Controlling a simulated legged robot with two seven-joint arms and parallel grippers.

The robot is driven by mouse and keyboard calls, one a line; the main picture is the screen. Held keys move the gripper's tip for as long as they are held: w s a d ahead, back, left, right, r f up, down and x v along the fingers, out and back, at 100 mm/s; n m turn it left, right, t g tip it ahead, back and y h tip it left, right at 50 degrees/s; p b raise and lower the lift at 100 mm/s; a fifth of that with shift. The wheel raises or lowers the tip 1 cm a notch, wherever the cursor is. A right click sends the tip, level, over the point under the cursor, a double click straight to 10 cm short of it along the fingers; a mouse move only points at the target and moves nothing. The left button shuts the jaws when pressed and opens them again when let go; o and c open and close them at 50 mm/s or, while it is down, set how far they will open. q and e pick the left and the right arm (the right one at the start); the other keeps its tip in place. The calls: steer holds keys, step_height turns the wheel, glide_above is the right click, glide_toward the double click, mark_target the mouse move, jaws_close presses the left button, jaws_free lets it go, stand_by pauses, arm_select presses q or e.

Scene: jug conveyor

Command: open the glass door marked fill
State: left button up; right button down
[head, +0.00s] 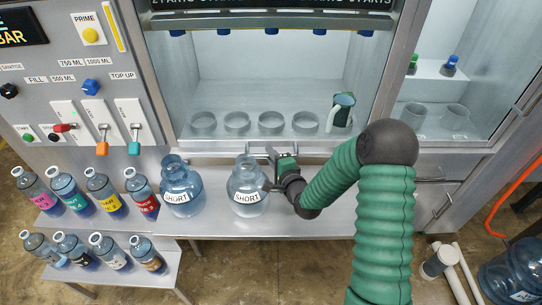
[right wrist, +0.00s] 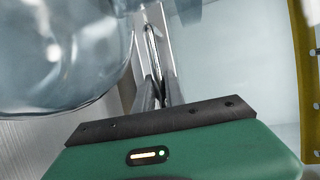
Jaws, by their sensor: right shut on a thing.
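A wide glass door (head: 270,85) fronts the bright middle compartment of the grey machine; I cannot read a fill mark on it. A horizontal bar handle (head: 220,155) runs along its lower edge. My right gripper (head: 272,160), green and black, is at this handle, right of a jug marked SHORT. In the right wrist view its fingers (right wrist: 159,92) are shut on the thin metal handle (right wrist: 151,45). The door's lower edge sits low, near the bench, and I see no clear gap below it. My left gripper is not in view.
Two blue jugs marked SHORT (head: 182,190) (head: 246,190) stand on the bench (head: 315,222), the right one close beside my gripper. Several labelled bottles (head: 103,190) fill the left shelves. Levers (head: 66,127) are at left.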

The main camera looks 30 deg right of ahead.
step_height(320, 180, up, 42)
steer(key=p, duration=2.9)
steer(key=shift+f+p, duration=0.25)
steer(key=shift+p, duration=0.1)
steer(key=c, duration=1.4)
jaws_free()
steer(key=shift+f, duration=0.1)
